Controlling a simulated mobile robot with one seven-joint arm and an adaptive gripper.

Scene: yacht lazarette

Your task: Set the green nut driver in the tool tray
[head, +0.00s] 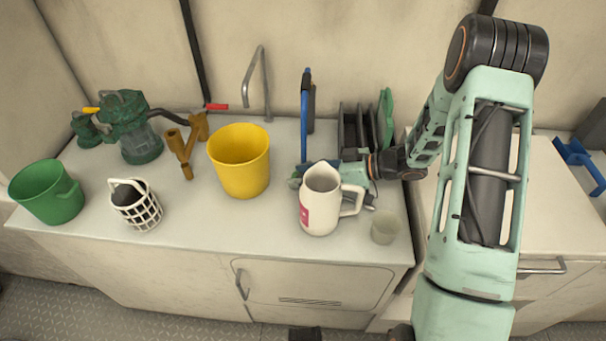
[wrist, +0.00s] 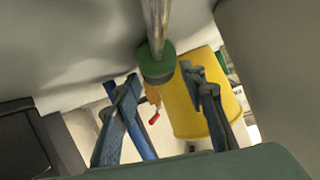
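The green nut driver shows in the wrist view as a green handle (wrist: 156,66) with a metal shaft running to the top edge. In the head view it is mostly hidden behind the white pitcher (head: 319,211) and my gripper. My gripper (head: 308,178) is low over the counter, behind the pitcher, pointing left. In the wrist view its two fingers (wrist: 162,74) stand either side of the green handle. I cannot tell whether they press on it. The dark tool tray (head: 359,128) stands at the back of the counter, behind my gripper; its dark edge also shows in the wrist view.
A yellow bucket (head: 240,165) stands left of my gripper. A blue tool (head: 305,115) stands upright behind it, and a green tool (head: 386,118) is by the tray. A clear cup (head: 384,228) is near the front edge.

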